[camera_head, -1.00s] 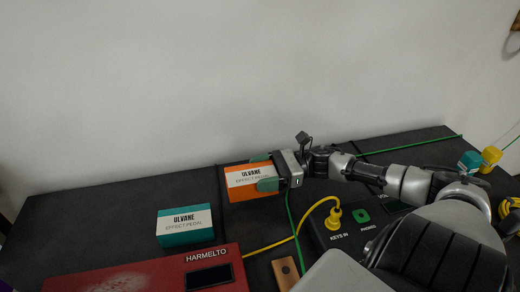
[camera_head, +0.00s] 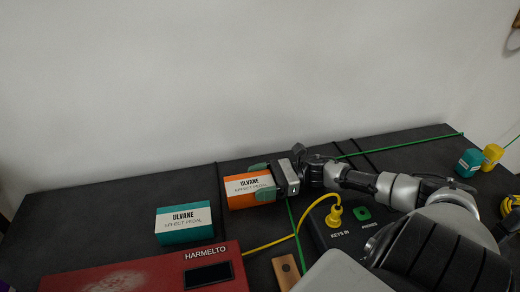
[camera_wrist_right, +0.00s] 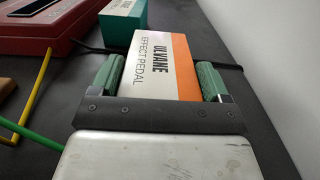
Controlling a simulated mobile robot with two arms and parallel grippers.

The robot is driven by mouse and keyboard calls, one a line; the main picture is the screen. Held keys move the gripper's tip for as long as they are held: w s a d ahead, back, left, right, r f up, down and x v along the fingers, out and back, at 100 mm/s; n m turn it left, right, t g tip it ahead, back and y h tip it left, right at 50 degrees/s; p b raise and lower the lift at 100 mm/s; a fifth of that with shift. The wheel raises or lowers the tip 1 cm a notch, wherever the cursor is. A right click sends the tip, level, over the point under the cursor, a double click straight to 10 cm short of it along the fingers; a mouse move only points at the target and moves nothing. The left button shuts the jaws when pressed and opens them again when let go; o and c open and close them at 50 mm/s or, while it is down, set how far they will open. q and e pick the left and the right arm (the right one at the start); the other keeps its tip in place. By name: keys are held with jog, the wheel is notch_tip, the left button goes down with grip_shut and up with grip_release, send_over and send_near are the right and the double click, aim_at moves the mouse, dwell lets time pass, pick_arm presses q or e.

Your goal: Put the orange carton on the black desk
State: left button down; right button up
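The orange carton (camera_head: 239,200) has a white label reading "ULVANE EFFECT PEDAL". It is at the middle of the black desk (camera_head: 90,210), and I cannot tell whether its underside touches the top. My right gripper (camera_head: 262,181) reaches in from the right, with one green finger on each side of the carton, shut on it. In the right wrist view the carton (camera_wrist_right: 160,60) sits between the two green fingers (camera_wrist_right: 160,82). My left gripper is not in view.
A teal carton (camera_head: 185,236) stands left of the orange one. A red HARMELTO unit (camera_head: 130,272) lies in front. A black box with a yellow plug (camera_head: 334,215) and cables is at the right. Small teal (camera_head: 469,162) and yellow (camera_head: 492,155) items stand far right. The desk's left part is clear.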

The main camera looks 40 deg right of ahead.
jog(key=o, duration=0.4)
jog(key=shift+r, duration=0.2)
jog(key=v, duration=1.2)
